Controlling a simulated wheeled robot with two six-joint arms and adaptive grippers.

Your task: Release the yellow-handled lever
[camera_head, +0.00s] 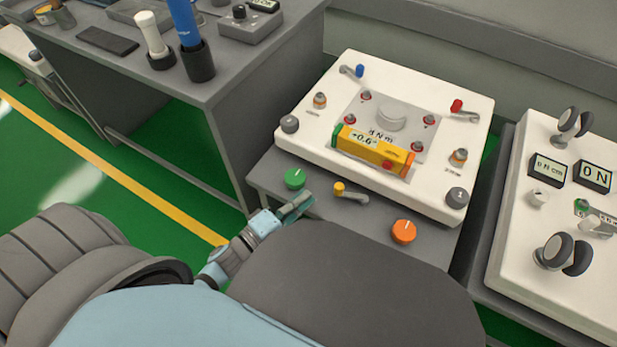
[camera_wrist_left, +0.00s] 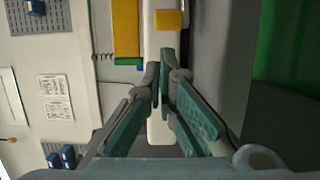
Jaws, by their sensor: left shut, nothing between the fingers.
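The yellow-handled lever (camera_head: 351,195) sits on the grey front strip of the middle cart, its yellow knob at the left end and its metal arm running right. My left gripper (camera_head: 298,206) is at the cart's front edge, left of the lever and apart from it, below the green knob. In the left wrist view the fingers (camera_wrist_left: 163,78) are together with nothing between them. A yellow block (camera_wrist_left: 168,19) shows beyond the fingertips there; I cannot tell whether it is the lever's knob. My right gripper is not in view.
A green knob (camera_head: 295,178) and an orange knob (camera_head: 403,231) flank the lever. Behind it, a white panel (camera_head: 310,134) carries a yellow-orange gauge (camera_head: 370,146), a blue-tipped lever (camera_head: 354,70) and a red-tipped lever (camera_head: 462,110). Another white cart (camera_head: 513,235) stands at right.

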